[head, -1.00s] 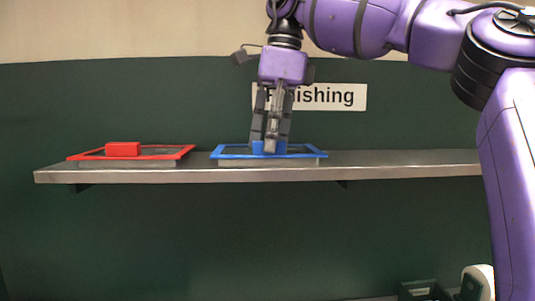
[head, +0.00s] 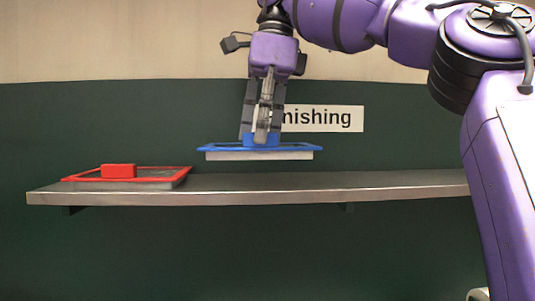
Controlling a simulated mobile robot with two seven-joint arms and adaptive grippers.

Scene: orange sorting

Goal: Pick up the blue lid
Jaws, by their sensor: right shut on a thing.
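The blue lid (head: 300,147) has a blue rim, a blue block handle and a pale grey underside. It hangs level in the air above the shelf, with a gap below it. My right gripper (head: 262,138) comes down from above and is shut on the lid's handle, which its fingers partly hide. My left gripper is not in view.
A grey metal shelf (head: 330,188) runs across the dark green wall. A red lid (head: 158,172) with a red block handle lies on its left end. The shelf's middle and right are bare. A white sign (head: 335,119) reading "nishing" is partly hidden by my gripper.

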